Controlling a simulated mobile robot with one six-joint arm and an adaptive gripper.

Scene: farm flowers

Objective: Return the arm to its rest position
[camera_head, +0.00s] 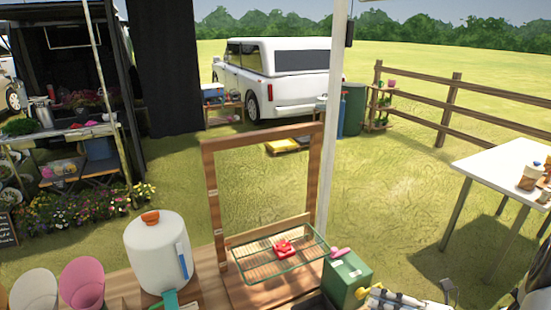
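What looks like part of my arm and gripper (398,298) shows at the bottom edge, right of the green box (346,279). It is cut off by the frame, and its fingers cannot be made out clearly. I cannot tell whether it is open, shut or holding something. A pale rounded part at the bottom right corner is probably also my arm. The rest of the arm is out of view.
A wooden frame (211,190) stands on the bench with a wire tray (258,267) holding a red item (284,248). A white lidded container (157,250), a pink pot (82,284) and a white pot (35,291) stand left. A white table (500,160) is right, with grass between.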

